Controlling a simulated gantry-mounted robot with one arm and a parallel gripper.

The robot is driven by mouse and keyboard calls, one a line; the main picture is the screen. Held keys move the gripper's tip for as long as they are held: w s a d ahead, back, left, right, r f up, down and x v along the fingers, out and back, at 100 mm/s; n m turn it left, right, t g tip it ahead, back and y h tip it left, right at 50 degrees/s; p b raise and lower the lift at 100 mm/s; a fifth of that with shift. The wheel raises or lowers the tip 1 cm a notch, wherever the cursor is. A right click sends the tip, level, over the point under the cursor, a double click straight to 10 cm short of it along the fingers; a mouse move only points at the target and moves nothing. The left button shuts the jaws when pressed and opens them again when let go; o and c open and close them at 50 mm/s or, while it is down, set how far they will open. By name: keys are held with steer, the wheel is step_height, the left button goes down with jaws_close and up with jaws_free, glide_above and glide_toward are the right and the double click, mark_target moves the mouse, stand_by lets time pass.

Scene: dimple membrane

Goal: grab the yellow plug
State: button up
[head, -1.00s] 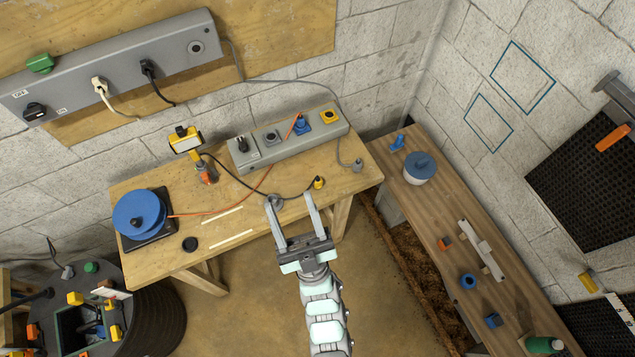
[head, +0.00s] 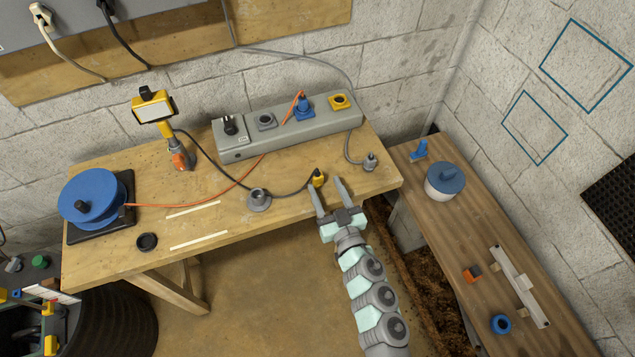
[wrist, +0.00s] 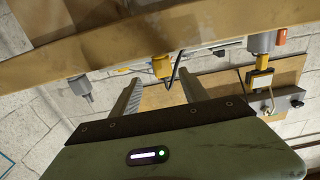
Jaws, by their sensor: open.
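The yellow plug (head: 317,179) lies near the front edge of the wooden workbench (head: 225,225), at the end of a black cable. My gripper (head: 327,188) is open and empty, with its fingers pointing toward the bench just in front of the plug. In the head view the left fingertip is just below the plug and the right one to its right. In the wrist view the plug (wrist: 161,67) appears ahead, between the two open fingers (wrist: 160,88), and apart from them.
A grey round fitting (head: 259,200) stands left of the plug. A grey plug (head: 370,162) on a grey cable is to the right. The power strip (head: 285,127) with a yellow socket (head: 340,102) lies behind. A yellow work lamp (head: 155,107) and blue reel (head: 92,198) are left.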

steer(key=x, duration=0.5)
steer(key=b+x, duration=0.1)
steer(key=x, duration=0.2)
steer(key=shift+a+r, duration=0.25)
steer(key=shift+a, duration=0.1)
steer(key=shift+s, duration=0.1)
jaws_close()
